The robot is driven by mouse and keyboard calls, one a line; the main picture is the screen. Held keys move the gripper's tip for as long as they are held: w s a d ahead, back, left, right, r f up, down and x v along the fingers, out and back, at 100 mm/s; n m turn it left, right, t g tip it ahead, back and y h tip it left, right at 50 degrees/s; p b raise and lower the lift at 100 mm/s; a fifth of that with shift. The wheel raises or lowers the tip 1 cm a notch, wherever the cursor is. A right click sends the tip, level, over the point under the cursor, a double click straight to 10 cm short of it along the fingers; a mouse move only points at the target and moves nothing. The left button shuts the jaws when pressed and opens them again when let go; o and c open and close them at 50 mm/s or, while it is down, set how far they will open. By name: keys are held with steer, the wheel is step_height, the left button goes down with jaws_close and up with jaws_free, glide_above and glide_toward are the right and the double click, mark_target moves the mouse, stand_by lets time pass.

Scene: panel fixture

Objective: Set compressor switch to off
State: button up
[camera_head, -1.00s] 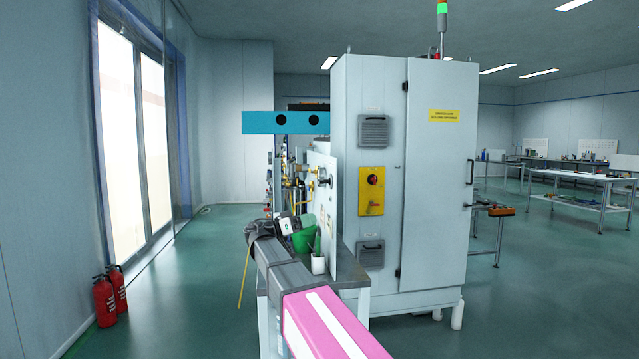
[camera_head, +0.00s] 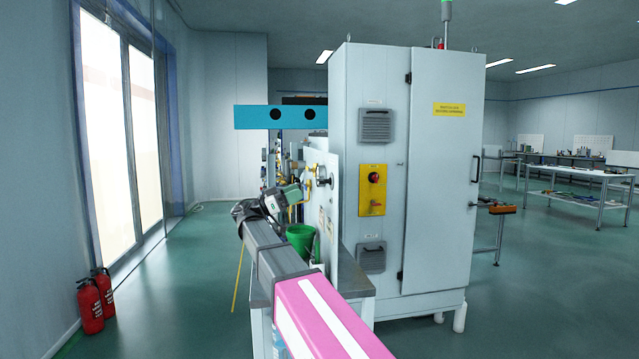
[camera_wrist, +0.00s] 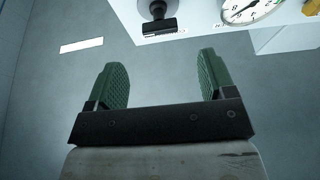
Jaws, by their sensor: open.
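My gripper (camera_wrist: 162,75) is open and empty, with its two green ribbed fingers apart. I cannot read the label or tell the knob's setting. In the head view, my gripper (camera_head: 282,198) is left of the white panel (camera_head: 323,212), which is seen nearly edge-on. A red rotary switch (camera_head: 374,177) on a yellow plate is on the grey cabinet to the right.
A white dial gauge (camera_wrist: 248,10) is right of the knob in the wrist view. A green container (camera_head: 301,240) stands by the panel under my gripper. The tall grey cabinet (camera_head: 436,190) stands at the right.

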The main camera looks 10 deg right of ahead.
mark_target(320, 180)
steer(key=x, duration=0.9)
steer(key=shift+d, duration=0.15)
steer(key=c, duration=0.9)
